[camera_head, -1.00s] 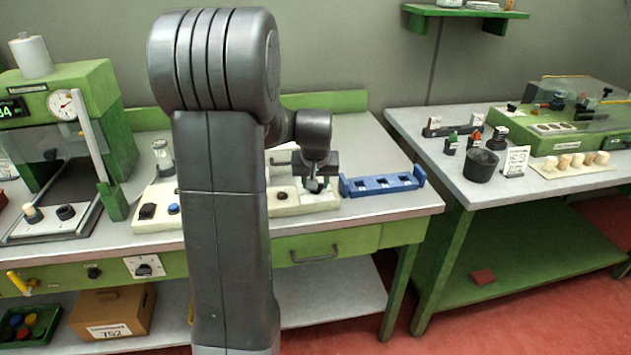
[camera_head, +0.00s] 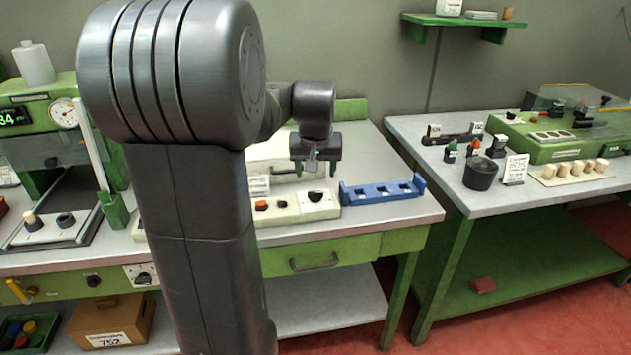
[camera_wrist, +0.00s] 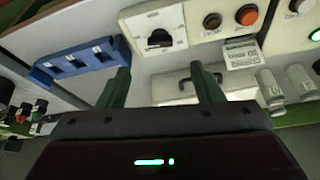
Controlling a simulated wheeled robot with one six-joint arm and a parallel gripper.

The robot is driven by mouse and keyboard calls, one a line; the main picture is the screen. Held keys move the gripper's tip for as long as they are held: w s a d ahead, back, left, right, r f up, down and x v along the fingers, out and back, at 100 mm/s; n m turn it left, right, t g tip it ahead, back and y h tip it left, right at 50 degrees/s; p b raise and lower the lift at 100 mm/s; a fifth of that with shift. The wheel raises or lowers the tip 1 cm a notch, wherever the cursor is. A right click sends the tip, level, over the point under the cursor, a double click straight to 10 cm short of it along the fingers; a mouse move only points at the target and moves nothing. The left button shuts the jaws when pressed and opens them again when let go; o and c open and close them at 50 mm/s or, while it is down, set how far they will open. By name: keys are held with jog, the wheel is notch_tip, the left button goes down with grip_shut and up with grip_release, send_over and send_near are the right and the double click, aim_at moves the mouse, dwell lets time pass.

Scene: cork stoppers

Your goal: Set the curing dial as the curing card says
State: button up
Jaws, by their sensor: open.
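A black dial (camera_head: 316,196) sits on a white plate at the right end of a cream control panel. The dial also shows in the wrist view (camera_wrist: 159,38), its pointer setting too small to read surely. My gripper (camera_head: 316,170) is open and empty, with its green fingers above and behind the dial. In the wrist view my gripper (camera_wrist: 161,70) has its fingers spread apart, touching nothing visible. A small printed card (camera_wrist: 242,54) stands behind the panel. Another white card (camera_head: 515,168) stands on the right table. Their text is unreadable, and I cannot tell which is the curing card.
An orange button (camera_head: 262,205) and a dark button (camera_head: 280,204) sit left of the dial. A blue rack (camera_head: 383,190) lies to its right. A white handled box (camera_wrist: 180,88) stands behind. Another dial (camera_head: 144,277) is on the bench front. My arm hides part of the bench.

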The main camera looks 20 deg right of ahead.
aim_at(315, 193)
jog(key=v, duration=0.4)
jog(key=x, duration=1.4)
jog(key=shift+s+a, duration=0.1)
jog(key=shift+r, duration=0.1)
dwell(0.3)
